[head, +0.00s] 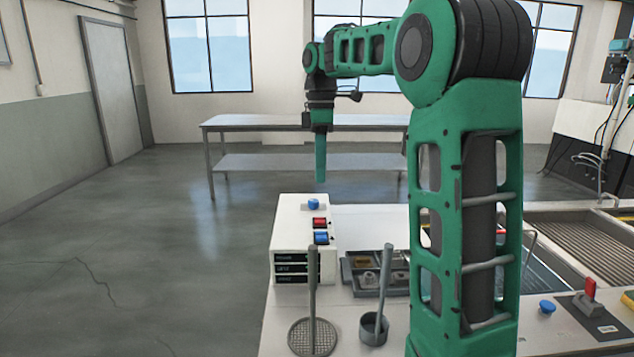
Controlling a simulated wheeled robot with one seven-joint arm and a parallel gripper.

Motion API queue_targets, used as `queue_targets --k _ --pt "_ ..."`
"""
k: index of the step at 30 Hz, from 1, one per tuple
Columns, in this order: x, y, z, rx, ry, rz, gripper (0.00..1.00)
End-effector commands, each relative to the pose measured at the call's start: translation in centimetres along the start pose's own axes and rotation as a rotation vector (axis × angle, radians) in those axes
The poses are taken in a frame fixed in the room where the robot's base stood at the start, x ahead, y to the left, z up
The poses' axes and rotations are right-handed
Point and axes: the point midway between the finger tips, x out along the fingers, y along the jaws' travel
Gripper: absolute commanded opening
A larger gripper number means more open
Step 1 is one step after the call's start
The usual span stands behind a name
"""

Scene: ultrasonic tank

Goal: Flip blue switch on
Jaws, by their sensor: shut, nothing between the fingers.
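A white control box (292,240) stands at the left end of the work counter. On its sloped top are a blue knob (314,204), a red rocker switch (319,223) and, nearest the front, a blue switch (321,238). I cannot tell which way the blue switch is set. My gripper (320,180) points down above the back of the box, with its green fingers shut and empty. It appears higher than the box, apart from the switches.
A mesh basket (312,337) and a small grey cup (374,328), both with upright handles, stand in front of the box. A divided grey tray (368,270) lies right of it. A red lever (589,290) and blue knob (546,306) are at the right.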

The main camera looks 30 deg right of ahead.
Motion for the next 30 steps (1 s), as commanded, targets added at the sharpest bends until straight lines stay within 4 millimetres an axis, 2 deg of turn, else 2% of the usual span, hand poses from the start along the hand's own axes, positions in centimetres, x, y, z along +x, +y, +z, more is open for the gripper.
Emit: queue_targets --k 11,22,30 --pt "-0.1 -0.1 0.0 -0.001 0.000 -0.001 0.00" --pt "-0.2 -1.6 0.2 -0.002 -0.002 -0.044 0.00" --pt "-0.3 -1.7 0.2 -0.003 -0.002 -0.048 0.00"
